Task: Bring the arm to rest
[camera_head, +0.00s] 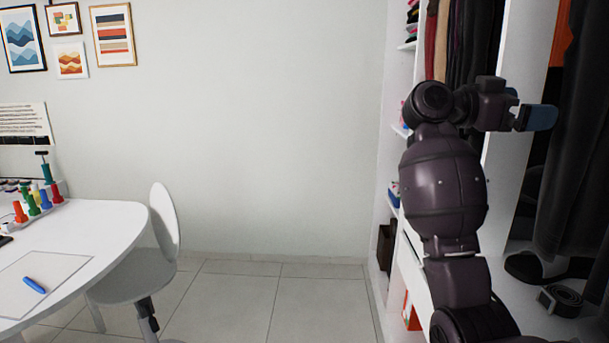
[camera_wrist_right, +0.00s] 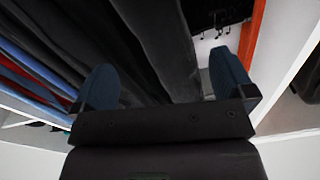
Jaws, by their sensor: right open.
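My right arm rises on the right side of the head view, in front of the open wardrobe (camera_head: 504,160). My right gripper (camera_head: 537,117) is raised and points to the right, into the wardrobe opening. In the right wrist view its two blue fingers (camera_wrist_right: 165,88) are wide apart, with no object held between them. Dark hanging clothes (camera_wrist_right: 165,45) are behind and between the fingers in that view. I cannot tell whether the fingers touch the cloth. My left gripper is not in view.
A coiled belt (camera_head: 562,301) and a dark cap (camera_head: 545,268) lie on the wardrobe's lower shelf. A white desk (camera_head: 100,225) and a chair (camera_head: 165,225) stand at the left. The tiled floor (camera_head: 270,305) between chair and wardrobe is clear.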

